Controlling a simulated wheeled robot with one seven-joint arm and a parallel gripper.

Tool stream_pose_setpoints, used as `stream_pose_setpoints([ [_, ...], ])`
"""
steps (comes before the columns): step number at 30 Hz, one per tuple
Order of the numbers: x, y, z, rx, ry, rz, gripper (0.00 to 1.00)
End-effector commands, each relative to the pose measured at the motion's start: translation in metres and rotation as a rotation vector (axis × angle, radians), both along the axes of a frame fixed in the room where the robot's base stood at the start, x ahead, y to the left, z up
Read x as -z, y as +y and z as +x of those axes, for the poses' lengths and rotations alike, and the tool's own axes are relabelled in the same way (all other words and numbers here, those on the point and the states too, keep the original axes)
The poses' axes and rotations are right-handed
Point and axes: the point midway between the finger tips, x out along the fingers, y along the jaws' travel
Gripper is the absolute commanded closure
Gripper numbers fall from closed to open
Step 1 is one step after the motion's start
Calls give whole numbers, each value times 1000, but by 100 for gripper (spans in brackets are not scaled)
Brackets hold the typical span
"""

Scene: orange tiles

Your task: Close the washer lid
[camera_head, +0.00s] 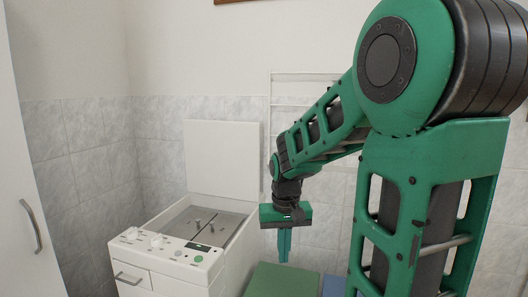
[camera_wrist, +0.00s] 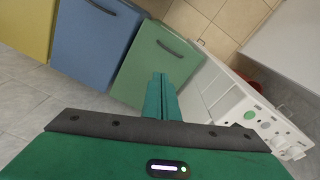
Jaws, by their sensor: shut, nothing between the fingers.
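The white washer (camera_head: 180,250) stands in the corner at lower left of the head view. Its lid (camera_head: 222,160) is open and upright at the back of the machine, against the tiled wall. The grey top (camera_head: 195,222) behind the control panel lies exposed. My gripper (camera_head: 284,258) points down to the right of the washer, in the air over the green cabinet side, with its fingers together and empty. In the wrist view the shut fingers (camera_wrist: 160,88) show in the middle, and the washer's panel with its green button (camera_wrist: 249,116) is at the right.
A green cabinet (camera_wrist: 155,62), a blue cabinet (camera_wrist: 95,35) and a yellow cabinet (camera_wrist: 27,25) stand in a row beside the washer. A white rack (camera_head: 300,82) hangs on the wall behind my arm. A white door with a handle (camera_head: 31,230) is at far left.

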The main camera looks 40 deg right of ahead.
Motion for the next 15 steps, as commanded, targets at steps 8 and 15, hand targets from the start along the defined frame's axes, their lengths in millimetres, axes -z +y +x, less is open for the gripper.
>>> stream_pose_setpoints([
  [8,30,-9,115,-2,-101,118,100],
  [15,43,-15,208,33,-253,292,100],
])
